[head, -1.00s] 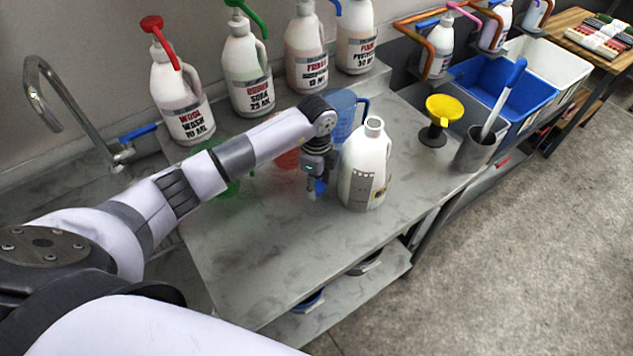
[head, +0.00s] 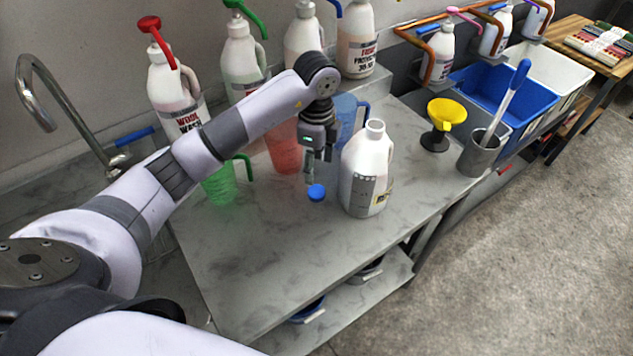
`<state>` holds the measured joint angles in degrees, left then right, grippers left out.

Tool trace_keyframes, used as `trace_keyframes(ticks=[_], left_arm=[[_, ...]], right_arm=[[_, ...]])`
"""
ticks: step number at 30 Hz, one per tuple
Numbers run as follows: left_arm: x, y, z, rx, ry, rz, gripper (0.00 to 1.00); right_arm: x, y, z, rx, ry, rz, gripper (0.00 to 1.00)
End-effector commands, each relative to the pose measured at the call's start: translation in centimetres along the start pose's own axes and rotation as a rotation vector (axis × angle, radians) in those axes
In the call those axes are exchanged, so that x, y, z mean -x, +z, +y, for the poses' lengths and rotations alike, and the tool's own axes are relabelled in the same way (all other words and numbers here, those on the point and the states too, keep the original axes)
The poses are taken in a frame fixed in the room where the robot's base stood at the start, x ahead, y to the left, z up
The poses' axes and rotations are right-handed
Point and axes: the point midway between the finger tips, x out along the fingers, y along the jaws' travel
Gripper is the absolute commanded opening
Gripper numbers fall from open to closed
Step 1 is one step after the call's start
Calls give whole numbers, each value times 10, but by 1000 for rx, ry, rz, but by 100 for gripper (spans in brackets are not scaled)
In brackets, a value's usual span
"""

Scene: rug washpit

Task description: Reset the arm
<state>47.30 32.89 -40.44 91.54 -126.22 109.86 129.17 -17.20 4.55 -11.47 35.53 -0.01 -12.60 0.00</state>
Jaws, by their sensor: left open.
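My left arm reaches in from the left across the grey worktop (head: 270,270). My left gripper (head: 316,180) points down, open and empty, just above a small blue cap (head: 316,192) that lies on the worktop. The cap is apart from the fingertips as far as I can tell. A white jug (head: 366,170) with an open neck stands upright just right of the gripper. My right gripper is out of view.
Green (head: 221,183), red (head: 284,150) and blue (head: 345,115) measuring jugs stand behind my arm. Pump bottles (head: 243,58) line the back ledge. A yellow funnel (head: 446,113) and a metal beaker (head: 479,155) stand right. A tap (head: 62,105) is left. The front worktop is clear.

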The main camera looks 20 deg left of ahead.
Motion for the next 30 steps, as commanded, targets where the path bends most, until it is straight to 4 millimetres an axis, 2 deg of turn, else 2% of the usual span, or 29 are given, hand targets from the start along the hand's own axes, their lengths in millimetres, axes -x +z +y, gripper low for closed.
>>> trace_keyframes(ticks=[6,14,23,30], left_arm=[[27,0,-1,0,-2,0,55],[37,0,0,0,0,0,55],[86,0,0,0,0,0,55],[112,0,1,0,0,0,55]], right_arm=[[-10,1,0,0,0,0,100],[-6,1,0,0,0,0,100],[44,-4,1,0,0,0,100],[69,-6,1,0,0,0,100]])
